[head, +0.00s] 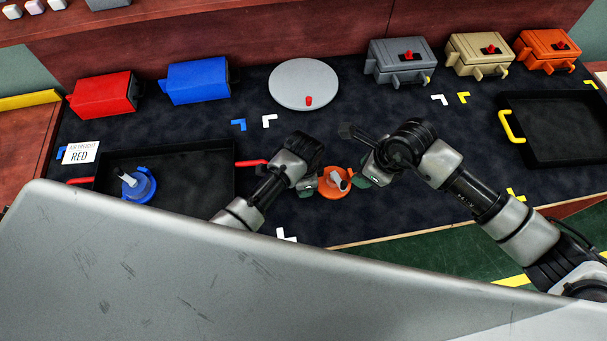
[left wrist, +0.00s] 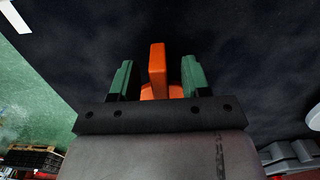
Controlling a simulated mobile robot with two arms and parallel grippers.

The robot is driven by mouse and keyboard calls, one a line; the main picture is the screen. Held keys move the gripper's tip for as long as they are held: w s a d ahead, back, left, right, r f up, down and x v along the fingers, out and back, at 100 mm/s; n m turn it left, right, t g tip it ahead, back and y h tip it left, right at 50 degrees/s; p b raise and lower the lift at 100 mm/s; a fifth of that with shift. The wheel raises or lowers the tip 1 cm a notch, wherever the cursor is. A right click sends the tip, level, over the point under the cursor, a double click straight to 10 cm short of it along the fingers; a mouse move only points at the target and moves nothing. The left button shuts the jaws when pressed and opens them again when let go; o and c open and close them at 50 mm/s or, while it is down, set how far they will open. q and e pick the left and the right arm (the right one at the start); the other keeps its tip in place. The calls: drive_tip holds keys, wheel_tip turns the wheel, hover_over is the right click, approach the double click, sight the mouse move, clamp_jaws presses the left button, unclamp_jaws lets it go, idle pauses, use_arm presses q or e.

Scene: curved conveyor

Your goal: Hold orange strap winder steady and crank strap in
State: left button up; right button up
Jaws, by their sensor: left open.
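The orange strap winder (head: 328,188) sits on the dark mat between my two grippers, with a pale grey part on top. My left gripper (head: 312,184) is at its left side. In the left wrist view the green fingers of my left gripper (left wrist: 157,80) are open, with an upright orange part of the winder (left wrist: 157,63) between them and a gap on each side. My right gripper (head: 362,180) is close to the winder's right side; its fingers are mostly hidden, so its opening cannot be told.
A black tray (head: 200,160) with red handles holds a blue winder (head: 138,187) at left. Another black tray (head: 550,104) lies at right. A grey disc (head: 303,82) with a red knob is behind. Red, blue, grey, tan and orange boxes line the back.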

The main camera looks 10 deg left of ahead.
use_arm(q)
drive_tip(key=shift+f, duration=0.2)
clamp_jaws()
idle(0.4)
idle(0.9)
